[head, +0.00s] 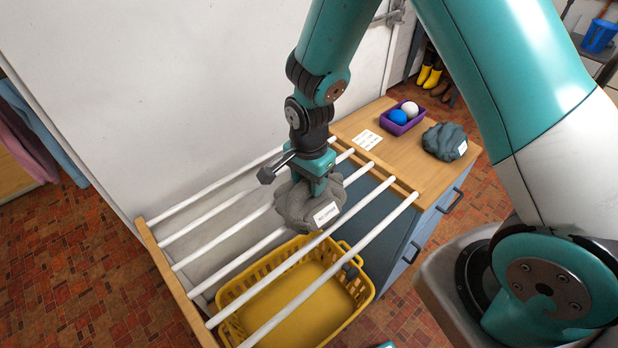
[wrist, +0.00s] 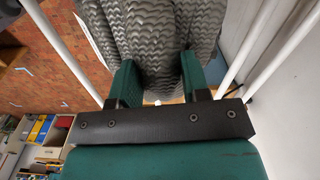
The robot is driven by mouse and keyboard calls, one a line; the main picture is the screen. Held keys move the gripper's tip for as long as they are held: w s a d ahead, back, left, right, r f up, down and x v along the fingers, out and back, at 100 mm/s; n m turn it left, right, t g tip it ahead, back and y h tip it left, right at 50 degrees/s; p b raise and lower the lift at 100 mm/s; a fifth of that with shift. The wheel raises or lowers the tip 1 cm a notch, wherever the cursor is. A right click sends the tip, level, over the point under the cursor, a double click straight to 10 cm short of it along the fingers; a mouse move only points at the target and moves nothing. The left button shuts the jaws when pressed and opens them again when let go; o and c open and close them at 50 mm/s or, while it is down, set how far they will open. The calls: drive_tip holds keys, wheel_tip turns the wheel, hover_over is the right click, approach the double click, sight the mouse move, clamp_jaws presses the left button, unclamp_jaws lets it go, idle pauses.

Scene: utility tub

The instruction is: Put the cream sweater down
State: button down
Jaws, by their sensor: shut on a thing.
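My gripper (head: 318,187) is shut on a grey knitted bundle (head: 293,206) with a white label, at the white bars of the drying rack (head: 225,237). The label's writing is too small to read. In the wrist view the ribbed grey knit (wrist: 155,35) sits between the two green fingers. I cannot tell whether the bundle touches the bars. It looks grey, and no plainly cream sweater shows. A second, darker blue-grey bundle (head: 443,141) with a label lies on the wooden counter (head: 400,172).
A yellow basket (head: 275,293) stands under the rack, with a small dark thing at its right side. A purple tray (head: 402,124) with a blue and a white ball and a white card (head: 367,139) are on the counter. A white wall stands behind the rack.

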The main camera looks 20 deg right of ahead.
drive_tip(key=c, duration=0.6)
unclamp_jaws()
drive_tip(key=shift+r, duration=0.1)
wheel_tip(320, 180, up, 12)
drive_tip(key=f+b, duration=0.1)
drive_tip(key=b, duration=0.2)
drive_tip(key=s+a+r+n+y, duration=0.2)
drive_tip(key=s+r+n, duration=0.3)
drive_tip(key=s+n, duration=0.4)
drive_tip(key=s+a+r+n+y, duration=0.2)
drive_tip(key=s+r+n, duration=0.3)
drive_tip(key=s+n, duration=0.5)
drive_tip(key=shift+a+r+n, duration=0.2)
drive_tip(key=shift+r+n, duration=0.05)
drive_tip(key=shift+n, duration=0.15)
